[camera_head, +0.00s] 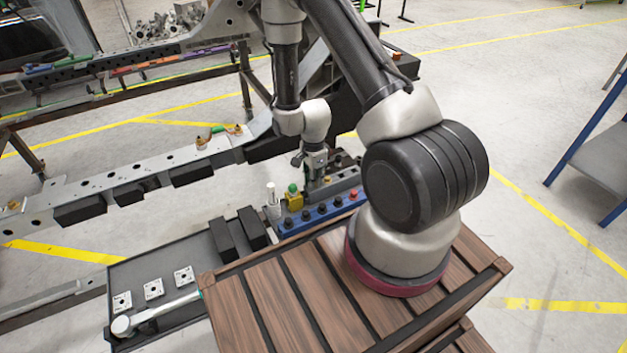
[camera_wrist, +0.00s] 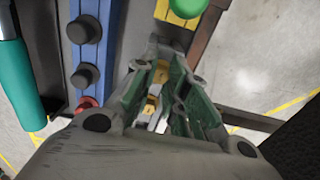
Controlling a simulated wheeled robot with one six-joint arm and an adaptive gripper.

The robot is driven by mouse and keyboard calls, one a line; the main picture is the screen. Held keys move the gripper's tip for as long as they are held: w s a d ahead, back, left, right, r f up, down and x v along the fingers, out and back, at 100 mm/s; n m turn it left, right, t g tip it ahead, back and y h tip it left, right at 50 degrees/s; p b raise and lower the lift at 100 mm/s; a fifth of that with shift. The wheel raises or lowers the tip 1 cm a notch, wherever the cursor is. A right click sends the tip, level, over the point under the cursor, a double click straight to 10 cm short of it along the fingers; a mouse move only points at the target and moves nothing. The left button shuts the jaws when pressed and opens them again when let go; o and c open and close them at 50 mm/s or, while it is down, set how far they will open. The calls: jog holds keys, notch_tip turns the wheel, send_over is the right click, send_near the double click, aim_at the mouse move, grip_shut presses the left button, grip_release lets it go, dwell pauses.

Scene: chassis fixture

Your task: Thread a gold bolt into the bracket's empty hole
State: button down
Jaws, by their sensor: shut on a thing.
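My gripper (camera_head: 316,180) points down over the far side of the blue strip with black knobs in the head view. In the wrist view its green-padded fingers (camera_wrist: 160,66) are closed in around a gold bolt (camera_wrist: 150,104), partly hidden between them. A small gold piece (camera_head: 327,180) shows beside the fingers in the head view. On the chassis rail, gold bolts (camera_head: 201,143) sit at a small fitting with a green part, left of my gripper. I cannot tell which part is the bracket, and no empty hole in it is clear.
The blue strip (camera_head: 322,213) carries black knobs and a red one. A yellow block with a green top (camera_head: 293,197) and a white bottle (camera_head: 271,194) stand close by. The long chassis rail (camera_head: 100,184) runs left.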

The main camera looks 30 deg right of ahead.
jog(key=shift+r, duration=2.55)
